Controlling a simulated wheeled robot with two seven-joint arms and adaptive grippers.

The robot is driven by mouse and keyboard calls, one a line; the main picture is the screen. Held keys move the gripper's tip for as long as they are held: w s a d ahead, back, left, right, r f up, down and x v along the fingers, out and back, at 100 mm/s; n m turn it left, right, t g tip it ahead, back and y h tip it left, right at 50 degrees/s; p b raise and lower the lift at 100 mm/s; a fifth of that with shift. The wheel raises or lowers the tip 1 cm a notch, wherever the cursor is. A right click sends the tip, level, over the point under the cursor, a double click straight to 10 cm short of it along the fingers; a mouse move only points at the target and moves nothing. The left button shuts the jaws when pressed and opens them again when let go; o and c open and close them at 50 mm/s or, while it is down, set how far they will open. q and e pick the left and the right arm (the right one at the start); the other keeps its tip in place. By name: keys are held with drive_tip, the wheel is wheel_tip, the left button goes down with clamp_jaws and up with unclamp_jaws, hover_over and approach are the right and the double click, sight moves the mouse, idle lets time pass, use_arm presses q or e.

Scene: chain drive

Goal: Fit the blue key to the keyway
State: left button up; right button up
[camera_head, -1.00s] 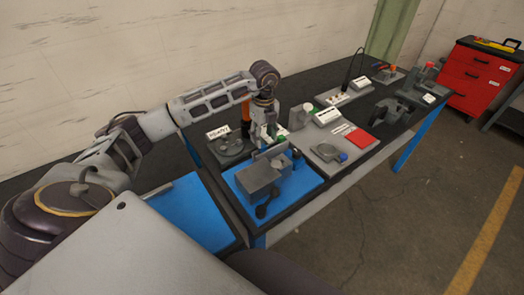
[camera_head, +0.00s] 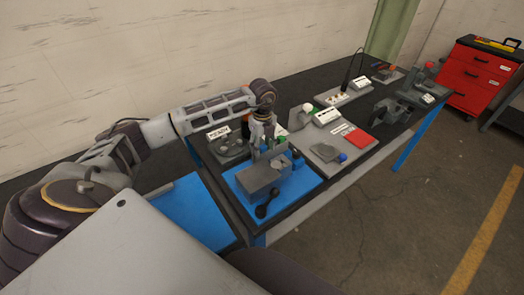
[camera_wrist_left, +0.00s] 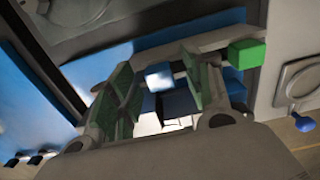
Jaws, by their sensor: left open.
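My left gripper (camera_head: 267,148) is low over the blue mat (camera_head: 237,204), just behind a grey block (camera_head: 262,178). In the left wrist view its two fingers are apart. A small light-blue block (camera_wrist_left: 158,77), which looks like the blue key, shows in the gap between them; I cannot tell whether either finger touches it. A green block (camera_wrist_left: 246,53) and a darker blue piece (camera_wrist_left: 235,82) lie to the right of the fingers. I cannot make out the keyway. My right gripper is not in view.
A dark handle (camera_head: 265,208) stands in front of the grey block. To the right is a grey plate (camera_head: 322,157) with a blue knob (camera_head: 342,157) and a red panel (camera_head: 359,140). More fixtures line the bench's far end.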

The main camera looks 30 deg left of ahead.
sight(263, 146)
use_arm(q)
drive_tip(key=shift+c, duration=0.4)
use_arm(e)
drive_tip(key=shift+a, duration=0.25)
use_arm(q)
drive_tip(key=shift+c, duration=1.3)
clamp_jaws()
drive_tip(key=shift+r, duration=0.1)
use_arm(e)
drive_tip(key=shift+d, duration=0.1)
use_arm(q)
drive_tip(key=shift+r, duration=0.7)
wheel_tip(263, 146, up, 8)
drive_tip(key=b, duration=0.1)
drive_tip(key=shift+r, duration=0.25)
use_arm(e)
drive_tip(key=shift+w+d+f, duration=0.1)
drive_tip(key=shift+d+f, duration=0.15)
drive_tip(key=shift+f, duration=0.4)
